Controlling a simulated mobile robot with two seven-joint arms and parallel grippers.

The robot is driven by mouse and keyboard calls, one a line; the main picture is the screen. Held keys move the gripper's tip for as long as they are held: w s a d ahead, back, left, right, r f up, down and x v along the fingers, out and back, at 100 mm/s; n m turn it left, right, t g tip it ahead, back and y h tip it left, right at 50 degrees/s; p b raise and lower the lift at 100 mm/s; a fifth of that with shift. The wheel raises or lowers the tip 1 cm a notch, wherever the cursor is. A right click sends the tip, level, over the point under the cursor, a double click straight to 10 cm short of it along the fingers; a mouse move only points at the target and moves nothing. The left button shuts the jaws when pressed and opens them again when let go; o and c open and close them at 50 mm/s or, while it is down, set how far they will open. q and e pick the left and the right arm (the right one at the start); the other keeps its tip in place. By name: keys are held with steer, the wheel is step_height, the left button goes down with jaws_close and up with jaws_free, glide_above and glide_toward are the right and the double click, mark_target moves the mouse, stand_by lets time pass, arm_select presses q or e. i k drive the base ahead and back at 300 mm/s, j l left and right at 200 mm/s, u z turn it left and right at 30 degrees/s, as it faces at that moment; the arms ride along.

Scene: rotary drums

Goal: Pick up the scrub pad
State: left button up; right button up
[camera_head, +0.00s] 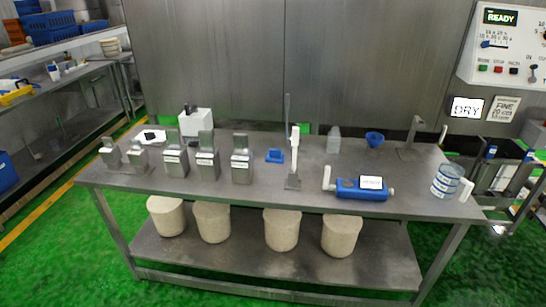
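A small blue object (275,156), which looks like the scrub pad, lies on the metal table (230,192) near its middle. It sits between the grey metal holders and an upright white-handled tool (295,142). It is too small to make out its texture. Nothing covers it. Neither of my grippers shows in the head view.
Labelled metal holders (207,165) stand left of the blue object. A blue cylindrical device (361,189), a blue funnel (374,139), a clear bottle (334,140) and a labelled jug (446,181) are to the right. Pale drums (282,230) sit on the lower shelf.

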mark_target(275, 156)
steer(key=i+j+u, duration=0.1)
steer(key=i+u, duration=0.2)
steer(key=i, duration=0.25)
steer(key=i+u, duration=0.35)
steer(key=i, duration=0.2)
